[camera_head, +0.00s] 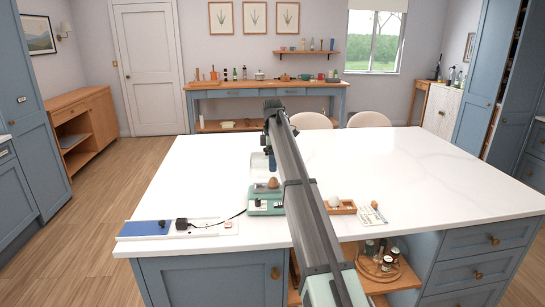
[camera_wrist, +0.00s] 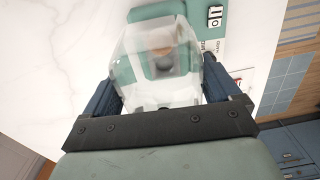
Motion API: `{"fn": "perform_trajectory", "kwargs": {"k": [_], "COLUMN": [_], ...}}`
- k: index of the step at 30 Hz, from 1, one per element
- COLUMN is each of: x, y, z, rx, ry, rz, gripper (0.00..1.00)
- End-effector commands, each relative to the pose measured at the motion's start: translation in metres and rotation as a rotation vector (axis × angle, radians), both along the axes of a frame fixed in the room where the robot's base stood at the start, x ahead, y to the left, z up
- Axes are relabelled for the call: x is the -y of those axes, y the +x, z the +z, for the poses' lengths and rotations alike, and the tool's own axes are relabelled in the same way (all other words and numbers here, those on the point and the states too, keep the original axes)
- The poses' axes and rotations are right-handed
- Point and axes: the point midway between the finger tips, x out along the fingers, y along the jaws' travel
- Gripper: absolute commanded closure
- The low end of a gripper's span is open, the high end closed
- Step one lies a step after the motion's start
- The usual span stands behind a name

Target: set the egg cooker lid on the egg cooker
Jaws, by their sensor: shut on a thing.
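The egg cooker (camera_head: 258,207) is a pale green unit on the near part of the white island, with a brown egg (camera_head: 273,183) on top. It also shows in the wrist view (camera_wrist: 150,13). The egg cooker lid (camera_wrist: 135,45) is a clear faceted cover in the wrist view. My gripper (camera_wrist: 162,80) is shut on it, a blue finger at each side. The lid is in front of the cooker in this view, and the egg shows blurred through it. In the head view my gripper (camera_head: 271,160) is partly hidden by my arm, held above the island. The gap between lid and cooker is unclear.
A black plug (camera_head: 182,224) on a cord from the cooker lies on a white board left of it, beside a blue mat (camera_head: 146,228). A wooden tray (camera_head: 347,211) with a white egg and a printed card (camera_head: 372,216) lie to the right. The island's right side is clear.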

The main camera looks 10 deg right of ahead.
Motion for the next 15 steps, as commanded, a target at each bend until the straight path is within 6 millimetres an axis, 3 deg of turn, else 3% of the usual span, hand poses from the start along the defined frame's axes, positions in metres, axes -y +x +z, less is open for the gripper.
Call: {"fn": "perform_trajectory", "kwargs": {"k": [15], "x": [0.000], "y": [0.000], "z": [-0.042], "rx": [0.001], "ry": [0.000], "rz": [0.000], "gripper": [0.43]}}
